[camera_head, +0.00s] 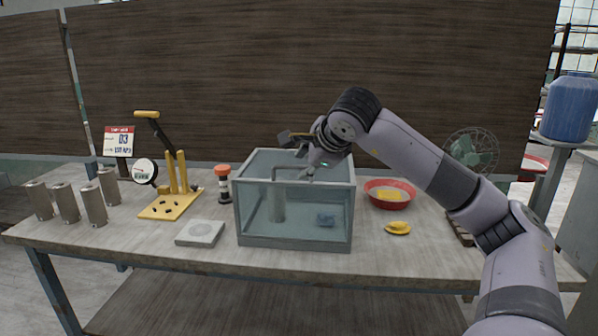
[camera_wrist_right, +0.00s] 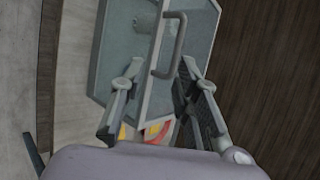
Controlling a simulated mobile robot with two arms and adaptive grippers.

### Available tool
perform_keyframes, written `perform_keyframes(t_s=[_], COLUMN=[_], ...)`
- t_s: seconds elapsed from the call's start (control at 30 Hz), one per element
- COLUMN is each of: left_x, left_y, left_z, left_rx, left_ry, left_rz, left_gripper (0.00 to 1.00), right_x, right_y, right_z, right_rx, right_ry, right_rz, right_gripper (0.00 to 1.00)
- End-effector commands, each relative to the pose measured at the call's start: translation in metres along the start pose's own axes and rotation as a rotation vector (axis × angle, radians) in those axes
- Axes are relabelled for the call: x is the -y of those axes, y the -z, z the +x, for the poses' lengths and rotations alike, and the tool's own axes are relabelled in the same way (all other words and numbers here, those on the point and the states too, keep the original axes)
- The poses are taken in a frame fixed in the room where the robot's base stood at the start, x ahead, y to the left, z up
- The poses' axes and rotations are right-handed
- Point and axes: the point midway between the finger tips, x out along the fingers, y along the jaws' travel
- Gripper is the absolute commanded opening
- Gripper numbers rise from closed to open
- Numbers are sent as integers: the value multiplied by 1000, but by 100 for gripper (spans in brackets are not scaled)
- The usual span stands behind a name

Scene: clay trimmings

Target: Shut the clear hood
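The clear hood (camera_head: 250,215) is a glass-walled box with a grey frame in the middle of the table. A grey bar handle (camera_head: 290,168) shows near its top, and it also shows in the right wrist view (camera_wrist_right: 179,45). I cannot tell how far the hood stands open. Through the glass I see a grey cylinder (camera_head: 277,206) and a small blue block (camera_head: 326,219). My right gripper (camera_head: 294,153) is over the hood's top, close to the handle. In the right wrist view its fingers are spread, with the handle near the gap between the tips. My left gripper is not in view.
A yellow lever press (camera_head: 172,205), metal cylinders (camera_head: 67,203) and a red-capped jar (camera_head: 223,183) stand left of the hood. A pale square plate (camera_head: 200,233) lies at front left. A red bowl (camera_head: 376,200) and a yellow lump (camera_head: 398,228) lie to the right, before a green fan (camera_head: 470,152).

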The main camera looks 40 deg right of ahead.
Motion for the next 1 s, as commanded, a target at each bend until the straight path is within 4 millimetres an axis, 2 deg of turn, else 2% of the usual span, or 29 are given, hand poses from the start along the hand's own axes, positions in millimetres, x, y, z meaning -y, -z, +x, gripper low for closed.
perform_keyframes(t_s=[0.1, 0.3, 0.9, 1.0], left_x=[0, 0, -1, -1], left_y=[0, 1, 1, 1], left_z=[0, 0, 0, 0], left_rx=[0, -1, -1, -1], left_ry=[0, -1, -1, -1], left_rz=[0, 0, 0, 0], left_gripper=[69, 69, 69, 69], right_x=[2, 2, 3, -3], right_y=[0, 0, 0, -10], right_z=[-21, -39, -40, -36], right_rx=[2, 3, 4, 35], right_ry=[6, 8, 9, -5], right_rz=[1, 2, 3, -3], right_gripper=[30, 30, 30, 30])
